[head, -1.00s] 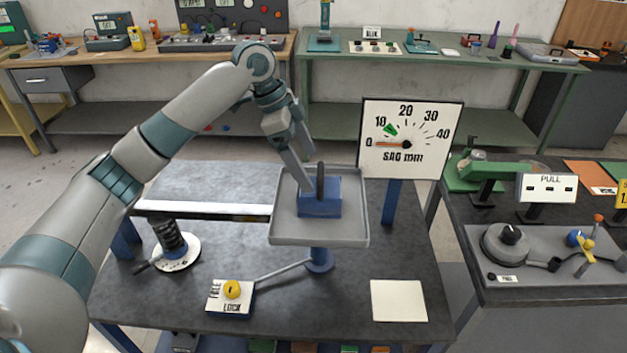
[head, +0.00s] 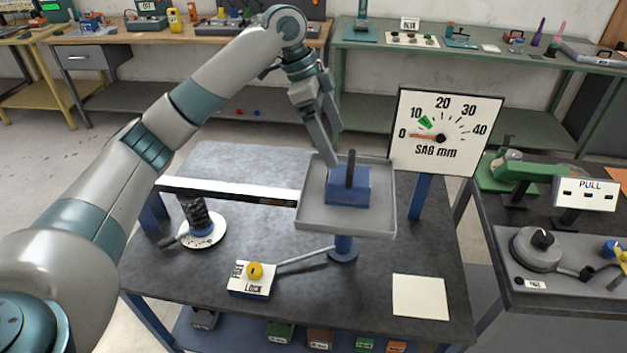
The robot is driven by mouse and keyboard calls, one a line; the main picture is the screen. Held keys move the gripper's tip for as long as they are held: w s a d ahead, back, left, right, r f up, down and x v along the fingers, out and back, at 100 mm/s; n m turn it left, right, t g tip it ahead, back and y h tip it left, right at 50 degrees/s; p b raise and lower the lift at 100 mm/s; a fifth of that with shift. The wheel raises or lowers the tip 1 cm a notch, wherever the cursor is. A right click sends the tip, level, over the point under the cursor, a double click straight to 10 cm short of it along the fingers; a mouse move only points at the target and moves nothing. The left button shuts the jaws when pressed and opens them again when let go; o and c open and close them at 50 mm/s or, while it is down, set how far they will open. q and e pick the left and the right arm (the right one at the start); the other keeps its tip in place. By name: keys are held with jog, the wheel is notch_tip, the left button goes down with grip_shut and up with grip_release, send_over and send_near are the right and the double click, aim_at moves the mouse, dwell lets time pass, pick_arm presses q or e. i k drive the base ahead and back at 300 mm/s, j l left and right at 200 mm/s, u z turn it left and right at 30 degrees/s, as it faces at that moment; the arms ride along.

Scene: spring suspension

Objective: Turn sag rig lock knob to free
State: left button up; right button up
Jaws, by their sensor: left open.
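The yellow lock knob (head: 255,271) sits on a small white-topped box marked FREE on its left side and LOCK along its front edge. Its pointing direction is too small to tell. A thin rod (head: 305,257) runs from near the box to the post under the grey tray (head: 381,228). A blue block (head: 350,191) with a dark upright handle stands in the tray. My left gripper (head: 331,151) is open, pointing down at the tray's back left beside the block; whether it touches the block is unclear. It is well above and behind the knob. My right gripper is not in view.
The SAG mm gauge (head: 446,133) stands behind right, its needle near 0. A black spring on a white disc (head: 203,231) stands left of the knob. A blank white card (head: 420,296) lies front right. The bench surface (head: 345,300) before the knob is clear.

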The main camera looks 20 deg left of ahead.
aim_at(253, 269)
jog(key=u, duration=1.25)
